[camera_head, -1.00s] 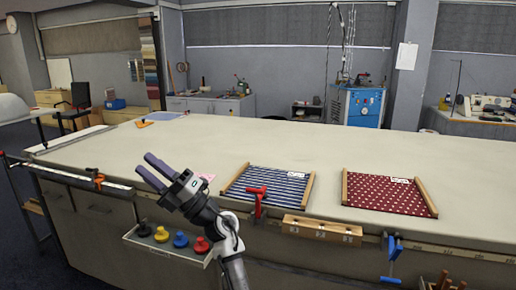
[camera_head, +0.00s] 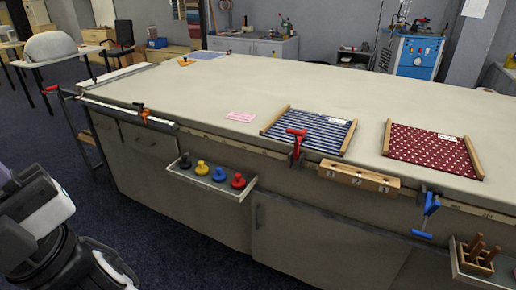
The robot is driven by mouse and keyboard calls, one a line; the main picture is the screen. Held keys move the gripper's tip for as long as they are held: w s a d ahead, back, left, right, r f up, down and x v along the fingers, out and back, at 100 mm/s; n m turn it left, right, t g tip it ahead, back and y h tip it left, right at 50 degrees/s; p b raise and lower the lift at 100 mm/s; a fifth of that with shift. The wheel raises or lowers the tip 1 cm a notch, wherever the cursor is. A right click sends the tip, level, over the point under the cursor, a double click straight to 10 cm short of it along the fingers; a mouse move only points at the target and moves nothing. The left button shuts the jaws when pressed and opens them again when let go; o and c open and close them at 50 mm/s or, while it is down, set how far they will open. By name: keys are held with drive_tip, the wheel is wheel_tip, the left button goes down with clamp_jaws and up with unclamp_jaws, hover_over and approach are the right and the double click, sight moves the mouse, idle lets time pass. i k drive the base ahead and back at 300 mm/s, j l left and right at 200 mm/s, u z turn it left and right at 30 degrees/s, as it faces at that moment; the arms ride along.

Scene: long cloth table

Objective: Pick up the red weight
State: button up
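The red weight (camera_head: 238,181) is a small knobbed piece at the right end of a small shelf (camera_head: 206,186) fixed to the table's front side. Beside it on the shelf stand a blue weight (camera_head: 219,174), a yellow weight (camera_head: 202,168) and a black weight (camera_head: 185,161). My arm shows at the lower left, well to the left of the shelf and apart from it. My gripper's fingertips are not clearly seen; only the arm's dark and white end parts show at the left edge.
The long cloth table (camera_head: 300,85) carries a striped blue cloth (camera_head: 310,130) and a dotted red cloth (camera_head: 430,149). A red clamp (camera_head: 296,142), a wooden block (camera_head: 358,176) and a blue clamp (camera_head: 428,211) sit along its front edge. Dark floor (camera_head: 190,262) is free before the shelf.

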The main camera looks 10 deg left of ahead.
sight(238, 183)
drive_tip(key=i+j, duration=0.15)
drive_tip(key=j, duration=0.25)
drive_tip(key=i+j, duration=0.15)
drive_tip(key=j, duration=0.25)
drive_tip(key=i+j, duration=0.15)
drive_tip(key=j, duration=0.25)
drive_tip(key=i+j, duration=0.15)
drive_tip(key=j, duration=0.25)
drive_tip(key=i+j, duration=0.15)
drive_tip(key=j, duration=0.3)
drive_tip(key=i+j, duration=0.15)
drive_tip(key=j, duration=0.25)
drive_tip(key=z, duration=0.05)
